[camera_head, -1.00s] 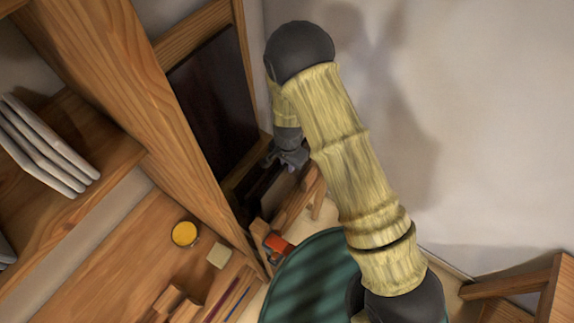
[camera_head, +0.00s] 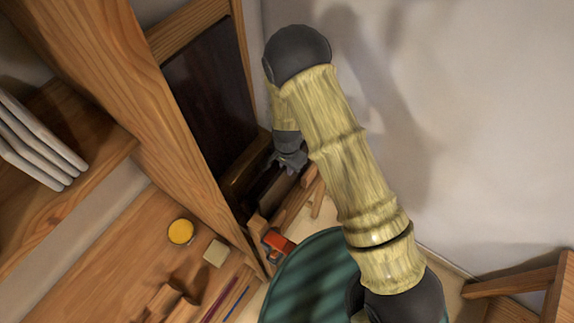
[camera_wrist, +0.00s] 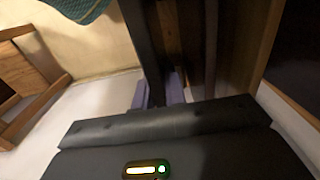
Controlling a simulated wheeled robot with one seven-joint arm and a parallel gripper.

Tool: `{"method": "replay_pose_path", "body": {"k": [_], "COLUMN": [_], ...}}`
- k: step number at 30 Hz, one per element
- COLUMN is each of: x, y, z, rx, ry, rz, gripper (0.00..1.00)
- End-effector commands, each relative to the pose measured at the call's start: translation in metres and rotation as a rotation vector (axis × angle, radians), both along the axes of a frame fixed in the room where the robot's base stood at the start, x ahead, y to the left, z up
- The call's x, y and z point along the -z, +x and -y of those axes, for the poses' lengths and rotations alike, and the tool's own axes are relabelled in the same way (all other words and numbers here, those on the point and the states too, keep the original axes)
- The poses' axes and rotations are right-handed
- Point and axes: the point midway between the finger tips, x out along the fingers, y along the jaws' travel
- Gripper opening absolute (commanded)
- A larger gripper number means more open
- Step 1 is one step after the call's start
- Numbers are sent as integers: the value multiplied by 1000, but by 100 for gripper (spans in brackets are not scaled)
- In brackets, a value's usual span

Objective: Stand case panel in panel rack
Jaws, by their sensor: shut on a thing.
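My gripper (camera_head: 289,160) is at the far end of my arm, low beside the tall wooden frame. In the wrist view its pale purple fingers (camera_wrist: 158,90) are closed about a dark, narrow edge. This seems to be the case panel (camera_wrist: 143,45), seen nearly edge-on. In the head view a dark flat piece (camera_head: 268,186) below my gripper is probably the same panel. Light wooden pieces (camera_head: 297,205) beside it look like the panel rack. My gripper and the shadow hide where panel and rack meet, so I cannot tell whether they touch.
A large dark board (camera_head: 208,90) stands in the wooden frame on the left. A red clamp-like thing (camera_head: 278,243) and a green round surface (camera_head: 312,275) are near the rack. A bench holds a yellow-topped jar (camera_head: 181,232). White slabs (camera_head: 40,145) sit on a shelf.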

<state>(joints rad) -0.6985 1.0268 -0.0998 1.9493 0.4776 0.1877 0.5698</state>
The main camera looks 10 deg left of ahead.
Motion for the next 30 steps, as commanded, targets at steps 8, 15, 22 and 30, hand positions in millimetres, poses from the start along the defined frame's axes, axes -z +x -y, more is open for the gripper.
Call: {"method": "replay_pose_path", "body": {"k": [8,15,22,30], "x": [25,29,28,32], "y": [0,0,0,0], "z": [0,0,0,0], "rx": [0,0,0,0], "ry": [1,1,1,1], "rz": [0,0,0,0], "gripper": [0,0,0,0]}}
